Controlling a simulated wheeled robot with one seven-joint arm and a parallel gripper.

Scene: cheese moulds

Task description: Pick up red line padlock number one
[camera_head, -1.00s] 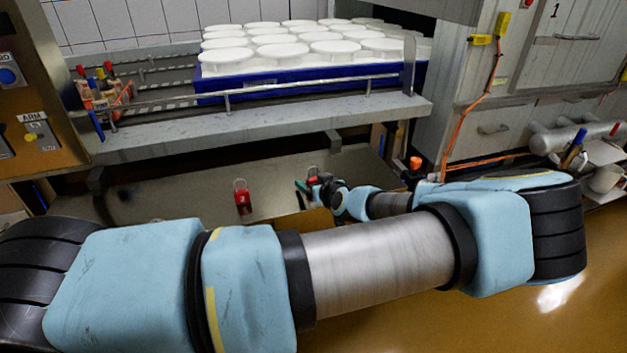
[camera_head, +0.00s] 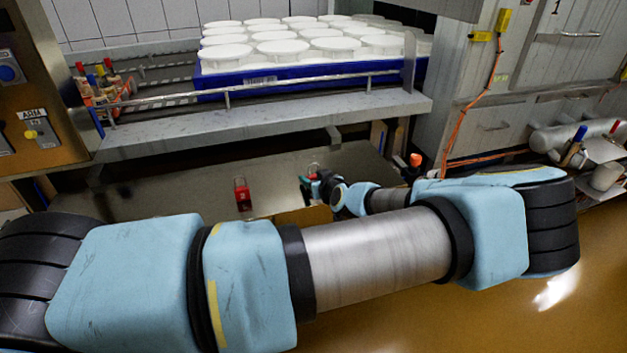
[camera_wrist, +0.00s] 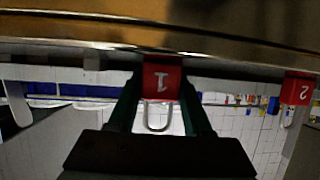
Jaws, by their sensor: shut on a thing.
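Red padlock number one (camera_wrist: 161,79) is between the two fingers of my gripper (camera_wrist: 161,100) in the wrist view, its shackle pointing back toward the palm. The gripper is shut on it. The wrist view is upside down, and the "1" reads inverted. In the head view my gripper (camera_head: 305,184) is small, and the held padlock (camera_head: 313,165) is mostly hidden behind it. Red padlock number two (camera_head: 242,194) stands apart to the left on the metal surface. It also shows at the right of the wrist view (camera_wrist: 298,91).
The metal surface (camera_head: 190,192) is largely bare around the padlocks. Above it a grey shelf with a rail (camera_head: 265,126) holds a blue tray (camera_head: 262,84) of white moulds. An orange-brown control panel (camera_head: 45,85) stands at left, a grey cabinet (camera_head: 460,100) at right.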

